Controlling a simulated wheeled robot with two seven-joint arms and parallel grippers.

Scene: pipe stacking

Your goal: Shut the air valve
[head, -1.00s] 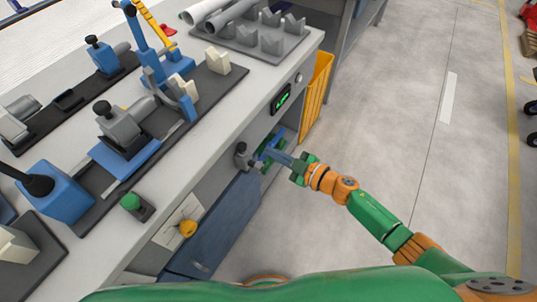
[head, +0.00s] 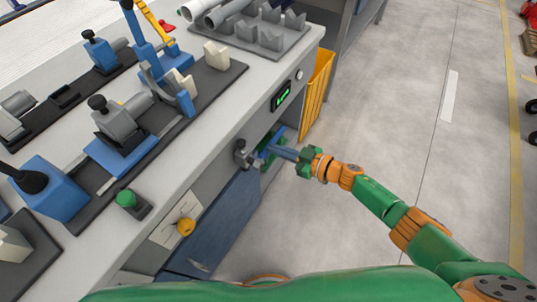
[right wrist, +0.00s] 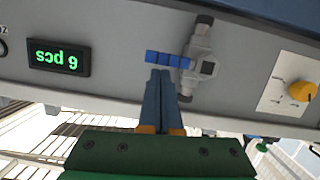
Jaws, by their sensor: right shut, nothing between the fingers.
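The air valve is a grey fitting (right wrist: 203,62) on the bench's front panel, with a blue handle (right wrist: 168,59) sticking out to the left in the right wrist view, crosswise to the grey body. In the head view the grey valve body (head: 243,153) sits on the bench front, its handle partly hidden by my fingers. My right gripper (right wrist: 161,74) is shut and empty. Its blue fingertips are right at the handle's edge; I cannot tell whether they touch it. The right gripper in the head view (head: 270,149) reaches the valve from the right. My left gripper is out of view.
A green-lit display (right wrist: 59,57) reading "6 pcs" and an orange knob (right wrist: 302,91) on a pale plate flank the valve. A yellow bin (head: 317,92) hangs at the bench's end. Blue clamps and pipes stand on the bench top.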

